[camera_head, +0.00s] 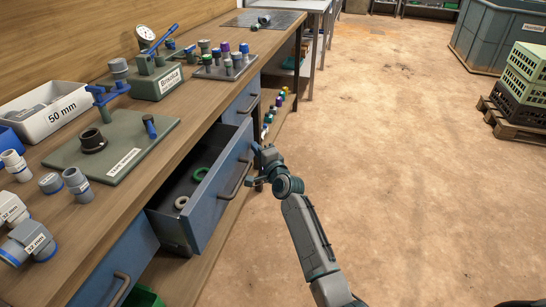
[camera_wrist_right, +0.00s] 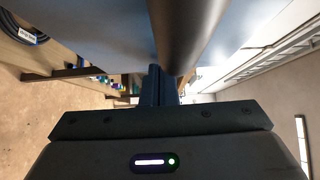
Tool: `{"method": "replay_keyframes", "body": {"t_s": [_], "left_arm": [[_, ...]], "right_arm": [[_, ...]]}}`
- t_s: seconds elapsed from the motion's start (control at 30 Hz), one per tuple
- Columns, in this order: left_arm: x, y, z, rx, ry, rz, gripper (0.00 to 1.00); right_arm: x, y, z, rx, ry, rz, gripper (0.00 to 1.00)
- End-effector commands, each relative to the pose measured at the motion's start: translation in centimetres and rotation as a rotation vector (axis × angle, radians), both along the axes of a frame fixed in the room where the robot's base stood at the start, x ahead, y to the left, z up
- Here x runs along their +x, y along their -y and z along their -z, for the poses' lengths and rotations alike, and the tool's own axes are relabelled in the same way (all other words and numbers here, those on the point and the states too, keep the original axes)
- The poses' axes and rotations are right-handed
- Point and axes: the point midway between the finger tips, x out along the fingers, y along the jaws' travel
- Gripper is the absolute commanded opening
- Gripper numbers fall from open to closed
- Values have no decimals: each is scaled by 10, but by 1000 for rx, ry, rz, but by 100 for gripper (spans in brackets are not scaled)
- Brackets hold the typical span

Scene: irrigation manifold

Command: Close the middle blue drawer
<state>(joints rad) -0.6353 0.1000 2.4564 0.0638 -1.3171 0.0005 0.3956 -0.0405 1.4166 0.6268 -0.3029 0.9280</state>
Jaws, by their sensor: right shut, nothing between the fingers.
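The middle blue drawer (camera_head: 212,206) stands pulled out from under the workbench in the head view. Its dark bar handle (camera_head: 235,181) is on the front face. A green ring (camera_head: 200,174) and a pale ring (camera_head: 182,202) lie inside. My right gripper (camera_head: 256,152) is shut and empty at the far end of the drawer front, close to the handle. In the right wrist view, the closed fingers (camera_wrist_right: 159,86) point at the blue front, with the dark handle bar (camera_wrist_right: 192,38) right by them. I cannot tell whether they touch. My left gripper is out of view.
The drawers on either side, the far one (camera_head: 243,102) and the near one (camera_head: 118,268), look shut. The wooden benchtop (camera_head: 195,112) holds fittings, a white 50 mm bin (camera_head: 45,112) and a green board (camera_head: 110,150).

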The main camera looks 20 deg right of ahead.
Motion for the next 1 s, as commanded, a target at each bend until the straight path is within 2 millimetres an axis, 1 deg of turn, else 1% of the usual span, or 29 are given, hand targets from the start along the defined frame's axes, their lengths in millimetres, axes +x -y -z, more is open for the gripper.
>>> {"method": "replay_keyframes", "body": {"t_s": [0.03,0.2,0.3,0.43,0.6,0.7,1.0], "left_arm": [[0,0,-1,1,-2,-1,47],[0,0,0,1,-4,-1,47],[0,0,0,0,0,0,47],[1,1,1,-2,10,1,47],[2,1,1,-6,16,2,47],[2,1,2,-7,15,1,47],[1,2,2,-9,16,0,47]], "right_arm": [[8,-13,-2,5,0,-2,0],[32,-48,-1,4,-1,-3,0],[43,-64,-1,3,-1,-2,0],[54,-81,0,1,-1,-2,0],[63,-94,0,0,0,-1,0],[66,-98,1,0,-1,0,0],[68,-102,-1,2,1,-2,0]]}}
